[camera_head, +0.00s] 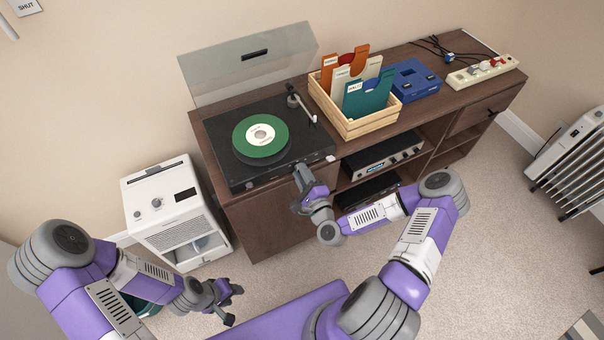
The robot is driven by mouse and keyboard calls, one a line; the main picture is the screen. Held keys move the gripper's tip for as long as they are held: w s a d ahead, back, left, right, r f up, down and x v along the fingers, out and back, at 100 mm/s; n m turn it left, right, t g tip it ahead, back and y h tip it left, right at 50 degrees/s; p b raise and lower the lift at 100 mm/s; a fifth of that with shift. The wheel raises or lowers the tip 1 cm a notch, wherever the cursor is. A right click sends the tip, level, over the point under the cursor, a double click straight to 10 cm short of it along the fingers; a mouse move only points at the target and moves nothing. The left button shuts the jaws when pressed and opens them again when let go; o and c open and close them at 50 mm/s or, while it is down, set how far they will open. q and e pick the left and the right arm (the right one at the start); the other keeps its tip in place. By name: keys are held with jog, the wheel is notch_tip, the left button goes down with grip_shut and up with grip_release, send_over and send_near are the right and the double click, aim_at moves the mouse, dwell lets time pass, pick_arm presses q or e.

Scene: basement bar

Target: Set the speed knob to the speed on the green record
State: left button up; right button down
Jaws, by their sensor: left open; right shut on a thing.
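The green record (260,136) with a white label lies on the turntable (223,165), whose clear lid stands open. The label print is too small to read. My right gripper (299,172) is at the turntable's front edge, right of the middle, shut on what appears to be the speed knob. The knob and its marks are hidden by the fingers, so its setting cannot be told. My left gripper (233,304) is open and empty, low over the floor in front of the white appliance.
The tonearm (302,108) rests at the record's right. A wooden crate (372,126) of record sleeves, a blue box (416,80) and a power strip (482,72) stand further right on the cabinet (262,215). A white appliance (172,211) stands left of the cabinet.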

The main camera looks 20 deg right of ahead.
jog(key=shift+n, duration=1.3)
jog(key=shift+f+n, duration=0.1)
jog(key=shift+n, duration=0.2)
jog(key=c, duration=0.9)
grip_release()
